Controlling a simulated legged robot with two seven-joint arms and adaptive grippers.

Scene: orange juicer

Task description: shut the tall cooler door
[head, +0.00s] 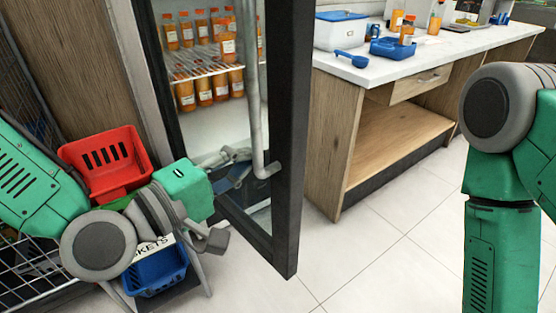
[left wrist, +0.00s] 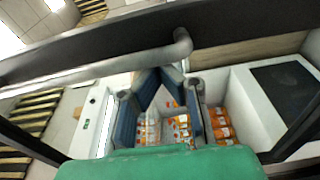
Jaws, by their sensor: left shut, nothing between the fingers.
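The tall cooler (head: 215,120) is on the left in the head view, with bottles of orange juice on its shelves. Its dark-framed door (head: 290,130) stands open, its free edge towards me. A grey bar handle (head: 253,90) runs down the door near that edge and also crosses the left wrist view (left wrist: 110,66). My left gripper (head: 238,157) is shut and empty, close to the handle's lower end; I cannot tell if it touches the door. In the left wrist view its fingers (left wrist: 160,78) converge below the handle's bend. My right gripper is out of view.
A red basket (head: 108,165) and a blue basket (head: 155,268) are beside my left arm. A wooden counter (head: 415,50) with a white-blue box (head: 340,32), a blue scoop (head: 352,59) and bottles stands right of the door. The tiled floor (head: 365,250) before it is clear.

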